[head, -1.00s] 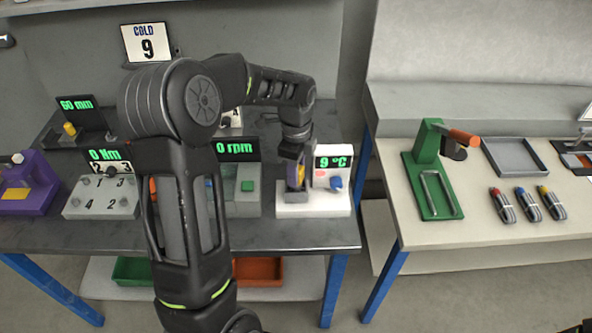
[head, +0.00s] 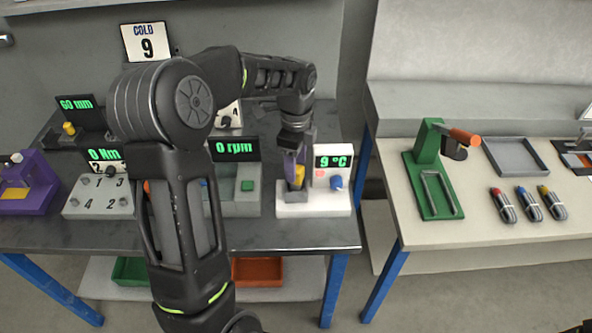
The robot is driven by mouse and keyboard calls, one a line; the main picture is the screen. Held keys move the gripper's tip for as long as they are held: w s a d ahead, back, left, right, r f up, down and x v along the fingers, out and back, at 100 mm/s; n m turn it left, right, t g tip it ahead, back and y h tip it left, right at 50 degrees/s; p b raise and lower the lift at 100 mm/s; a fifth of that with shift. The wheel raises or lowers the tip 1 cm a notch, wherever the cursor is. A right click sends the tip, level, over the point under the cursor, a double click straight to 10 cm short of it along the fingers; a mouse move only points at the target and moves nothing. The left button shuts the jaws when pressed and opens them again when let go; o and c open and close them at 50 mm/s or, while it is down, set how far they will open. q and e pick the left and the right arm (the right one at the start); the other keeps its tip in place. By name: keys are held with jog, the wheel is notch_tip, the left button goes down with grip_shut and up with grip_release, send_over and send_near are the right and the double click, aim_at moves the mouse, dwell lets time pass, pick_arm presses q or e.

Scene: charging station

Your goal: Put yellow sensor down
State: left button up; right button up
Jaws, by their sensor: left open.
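The yellow sensor (head: 299,172) shows as a small yellow piece at the grey block on the left of the white station with the "9 °C" display (head: 334,162). My left gripper (head: 293,170) points down over this block. It is open, with its jaws close around or beside the sensor; I cannot tell whether they touch it. The sensor's lower part is hidden by the jaws and the block. My right gripper is not in view.
The station has a red button and a blue knob (head: 336,182) just right of the gripper. A "COLD 9" sign (head: 147,42) stands behind. A "0 rpm" station (head: 236,197) is to the left. The right bench holds a green press (head: 431,172), an empty grey tray (head: 515,141) and cable bundles.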

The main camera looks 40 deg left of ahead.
pick_arm(q)
notch_tip(320, 180, up, 9)
jog(key=shift+b, duration=0.3)
dwell(0.8)
